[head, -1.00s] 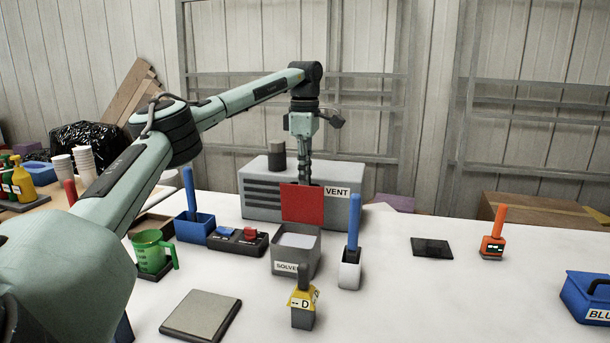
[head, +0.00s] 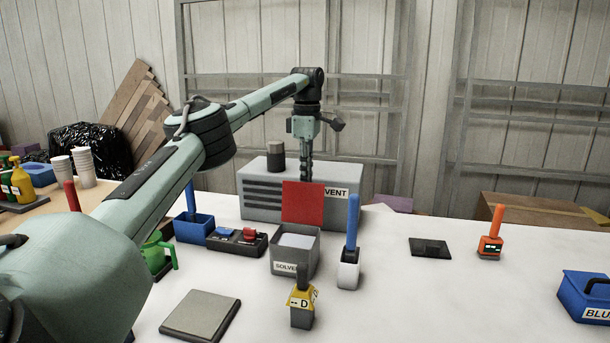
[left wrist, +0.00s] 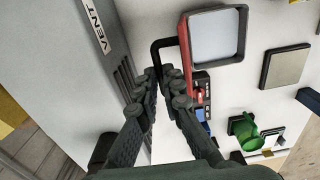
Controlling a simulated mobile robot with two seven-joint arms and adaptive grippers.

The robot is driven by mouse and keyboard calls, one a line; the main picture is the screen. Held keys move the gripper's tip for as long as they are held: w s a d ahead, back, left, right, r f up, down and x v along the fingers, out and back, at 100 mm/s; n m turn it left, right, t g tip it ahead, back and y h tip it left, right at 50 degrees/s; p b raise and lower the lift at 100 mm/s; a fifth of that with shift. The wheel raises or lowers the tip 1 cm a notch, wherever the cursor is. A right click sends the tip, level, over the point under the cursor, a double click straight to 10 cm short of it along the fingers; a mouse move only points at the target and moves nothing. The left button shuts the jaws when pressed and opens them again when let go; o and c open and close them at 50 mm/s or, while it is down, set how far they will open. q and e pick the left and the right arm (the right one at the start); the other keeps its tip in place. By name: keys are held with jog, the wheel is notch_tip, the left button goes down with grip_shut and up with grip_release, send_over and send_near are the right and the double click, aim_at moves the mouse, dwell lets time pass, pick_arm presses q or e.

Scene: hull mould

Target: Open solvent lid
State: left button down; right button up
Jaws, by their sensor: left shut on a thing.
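The solvent container (head: 295,262) is a grey open box labelled "SOLVE…" in the middle of the white table. Its red lid (head: 303,200) stands upright at the box's back edge, and the pale contents show. In the left wrist view the lid shows edge-on as a red strip (left wrist: 186,62) beside the open box (left wrist: 216,36), with a black handle (left wrist: 158,46) on its far side. My left gripper (head: 305,178) is behind the lid, its tips hidden there. In the left wrist view its fingers (left wrist: 164,80) are shut on the handle. My right gripper is not in view.
A grey vent box (head: 262,200) stands close behind the lid. A blue-handled tool in a white holder (head: 348,272) is right of the box, a two-button panel (head: 237,241) left, and a yellow-tagged block (head: 302,312) in front.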

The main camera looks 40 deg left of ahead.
pick_arm(q)
jog(key=shift+w+a+r, duration=0.1)
jog(key=shift+w+a, duration=0.05)
jog(key=shift+w, duration=0.1)
jog(key=c, duration=2.3)
grip_release()
jog(key=shift+w+f, duration=0.1)
jog(key=shift+f, duration=0.1)
jog(key=o, duration=0.4)
notch_tip(320, 180, up, 8)
jog(key=shift+f, duration=0.15)
